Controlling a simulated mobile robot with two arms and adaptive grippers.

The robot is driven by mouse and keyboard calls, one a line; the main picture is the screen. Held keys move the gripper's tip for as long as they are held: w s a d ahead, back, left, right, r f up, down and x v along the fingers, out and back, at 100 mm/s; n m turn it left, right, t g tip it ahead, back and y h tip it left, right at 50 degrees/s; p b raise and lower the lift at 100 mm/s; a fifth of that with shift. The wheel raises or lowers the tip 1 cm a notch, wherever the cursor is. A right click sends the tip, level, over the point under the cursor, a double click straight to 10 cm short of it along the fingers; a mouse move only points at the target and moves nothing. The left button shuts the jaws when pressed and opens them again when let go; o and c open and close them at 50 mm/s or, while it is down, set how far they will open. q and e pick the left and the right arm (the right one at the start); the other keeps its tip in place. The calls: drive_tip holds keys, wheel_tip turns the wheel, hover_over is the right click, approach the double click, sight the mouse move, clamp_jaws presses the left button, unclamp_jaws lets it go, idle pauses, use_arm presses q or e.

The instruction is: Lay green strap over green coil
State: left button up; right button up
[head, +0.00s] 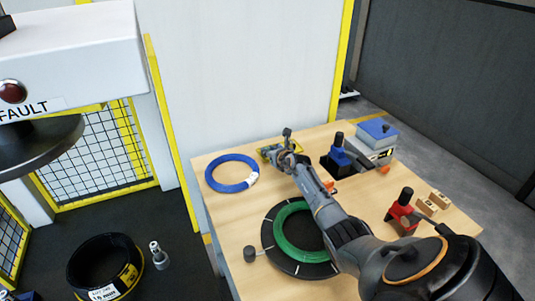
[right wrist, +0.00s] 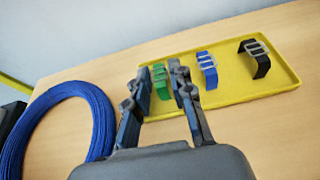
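The green coil (head: 281,235) lies flat on a black round plate (head: 267,238) on the wooden table. The green strap (right wrist: 161,82) has a metal buckle and stands in the yellow tray (right wrist: 287,75), at the left of a row of straps. My right gripper (right wrist: 161,73) is over the tray's left end, its fingers apart on either side of the green strap; contact is unclear. In the head view my right gripper (head: 288,146) is at the tray, and my right forearm covers part of the green coil and plate. My left gripper is not in view.
A blue strap (right wrist: 207,69) and a black strap (right wrist: 257,60) stand to the right in the tray. A blue coil (head: 231,183) lies at the table's left. Table between the coils is bare.

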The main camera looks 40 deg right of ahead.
drive_tip(key=shift+c, duration=0.4)
clamp_jaws()
drive_tip(key=shift+r, duration=0.1)
